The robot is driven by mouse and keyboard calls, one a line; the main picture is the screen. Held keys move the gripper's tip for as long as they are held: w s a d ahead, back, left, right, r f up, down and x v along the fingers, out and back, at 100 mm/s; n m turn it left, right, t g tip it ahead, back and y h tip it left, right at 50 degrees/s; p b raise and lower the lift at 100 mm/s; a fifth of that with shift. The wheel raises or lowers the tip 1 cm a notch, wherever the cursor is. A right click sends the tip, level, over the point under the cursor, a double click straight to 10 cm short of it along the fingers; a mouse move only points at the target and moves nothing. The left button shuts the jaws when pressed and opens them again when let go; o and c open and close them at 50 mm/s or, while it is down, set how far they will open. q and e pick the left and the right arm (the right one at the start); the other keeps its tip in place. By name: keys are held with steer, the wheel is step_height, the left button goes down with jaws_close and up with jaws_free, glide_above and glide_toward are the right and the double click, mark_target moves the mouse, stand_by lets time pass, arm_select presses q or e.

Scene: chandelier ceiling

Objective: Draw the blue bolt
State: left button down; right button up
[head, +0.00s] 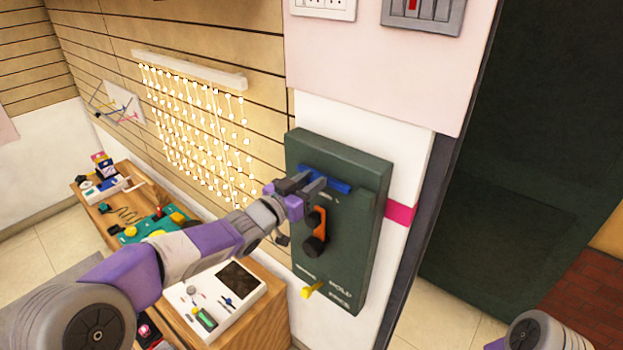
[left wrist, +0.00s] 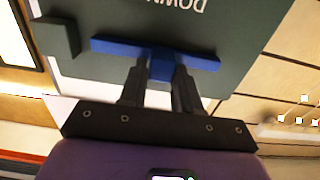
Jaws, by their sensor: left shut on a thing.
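The blue bolt (head: 338,183) lies across the upper part of a dark green panel (head: 350,225) on the wall. In the left wrist view the blue bolt (left wrist: 205,62) is a flat bar with a knob between my fingers. My left gripper (head: 318,187) is shut on that knob; it also shows in the left wrist view (left wrist: 160,85). The fingers hide part of the bolt in the head view. My right gripper is out of view.
Below the bolt the panel has an orange handle (head: 317,227) and a yellow peg (head: 313,291). A wooden bench (head: 265,320) with devices stands at lower left. A string-light curtain (head: 200,130) hangs on the slatted wall. A dark doorway (head: 530,150) is at right.

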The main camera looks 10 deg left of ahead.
arm_select(q)
steer(key=shift+a, duration=0.15)
steer(key=c, duration=0.9)
jaws_free()
steer(key=shift+w+a, duration=0.1)
steer(key=shift+a, duration=0.05)
steer(key=v, duration=0.7)
steer(key=shift+s+a, duration=0.15)
steer(key=shift+s, duration=0.15)
steer(key=shift+f, duration=0.1)
